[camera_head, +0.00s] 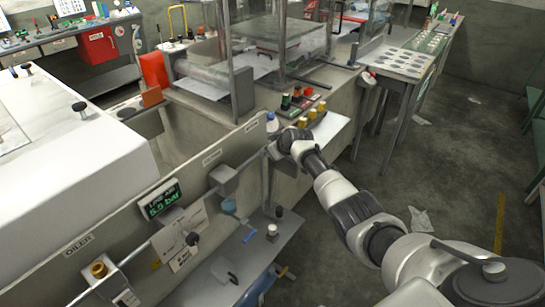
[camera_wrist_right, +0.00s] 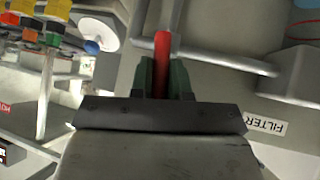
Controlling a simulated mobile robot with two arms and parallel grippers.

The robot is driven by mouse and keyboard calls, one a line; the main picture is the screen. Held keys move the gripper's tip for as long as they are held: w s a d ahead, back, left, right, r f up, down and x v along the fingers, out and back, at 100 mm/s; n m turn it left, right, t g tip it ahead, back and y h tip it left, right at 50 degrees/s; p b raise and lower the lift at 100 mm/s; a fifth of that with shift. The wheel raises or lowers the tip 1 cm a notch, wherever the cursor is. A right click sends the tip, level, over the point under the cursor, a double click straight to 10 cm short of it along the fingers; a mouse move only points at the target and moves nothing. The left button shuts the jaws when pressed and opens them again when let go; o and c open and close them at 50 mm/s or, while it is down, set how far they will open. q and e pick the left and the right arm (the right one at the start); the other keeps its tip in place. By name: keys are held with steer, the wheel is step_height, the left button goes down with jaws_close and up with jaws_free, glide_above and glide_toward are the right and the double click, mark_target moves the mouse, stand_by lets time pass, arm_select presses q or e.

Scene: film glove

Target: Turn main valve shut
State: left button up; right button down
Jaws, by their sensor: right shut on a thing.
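The main valve's handle appears as a red lever (camera_wrist_right: 162,48) in the right wrist view. My right gripper (camera_wrist_right: 165,75) is shut on it, with one dark green finger on each side of the red bar. In the head view my right arm reaches in from the lower right to the pipe end of the grey panel, and its wrist hides the valve and the fingertips. A grey pipe (camera_wrist_right: 225,62) runs beside the lever. A display (camera_head: 160,199) on the panel reads line air 5.5 bar. My left gripper is not in view.
A "FILTER" label (camera_wrist_right: 265,122) is near the pipe. The grey panel (camera_head: 110,225) carries an "OILER" label and fittings. Yellow and red buttons (camera_head: 307,113) sit on the machine just beyond my wrist. A low shelf (camera_head: 225,262) is below. Floor (camera_head: 450,150) at right is mostly open.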

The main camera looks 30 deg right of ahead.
steer(key=shift+d+f+y+b, duration=0.15)
steer(key=shift+d+y+b, duration=0.2)
steer(key=shift+b, duration=0.25)
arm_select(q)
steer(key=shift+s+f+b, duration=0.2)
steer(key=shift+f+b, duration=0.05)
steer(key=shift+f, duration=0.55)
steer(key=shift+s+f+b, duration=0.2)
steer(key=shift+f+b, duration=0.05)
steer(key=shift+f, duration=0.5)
arm_select(e)
steer(key=shift+w+m+g+y, duration=0.15)
steer(key=shift+m+g+y, duration=0.15)
steer(key=shift+m+y, duration=0.1)
steer(key=c, duration=1.1)
jaws_free()
steer(key=shift+d, duration=0.1)
steer(key=shift+r, duration=0.25)
